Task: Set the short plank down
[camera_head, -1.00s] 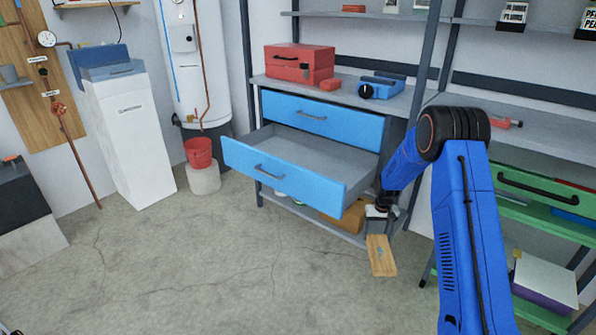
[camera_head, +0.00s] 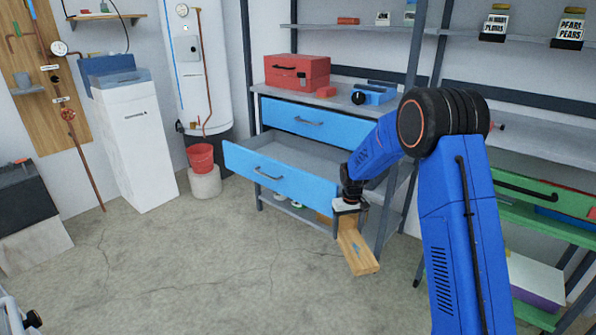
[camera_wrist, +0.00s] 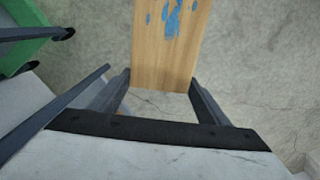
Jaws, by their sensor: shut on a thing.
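The short plank (camera_head: 358,251) is a light wooden board held by my gripper (camera_head: 348,215), in front of the right end of the open blue drawer. In the wrist view the plank (camera_wrist: 170,45) has blue paint marks, and my gripper's two dark fingers (camera_wrist: 160,90) are at its sides near the close end. The gripper is shut on the plank. The plank hangs tilted above the concrete floor, with its far end toward the front.
The open blue drawer (camera_head: 280,178) juts out from the shelf unit beside my gripper. A green drawer unit (camera_head: 545,237) stands at the right. A red bucket (camera_head: 201,157) stands on a pale block by the water heater. The concrete floor (camera_head: 190,265) at front left is clear.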

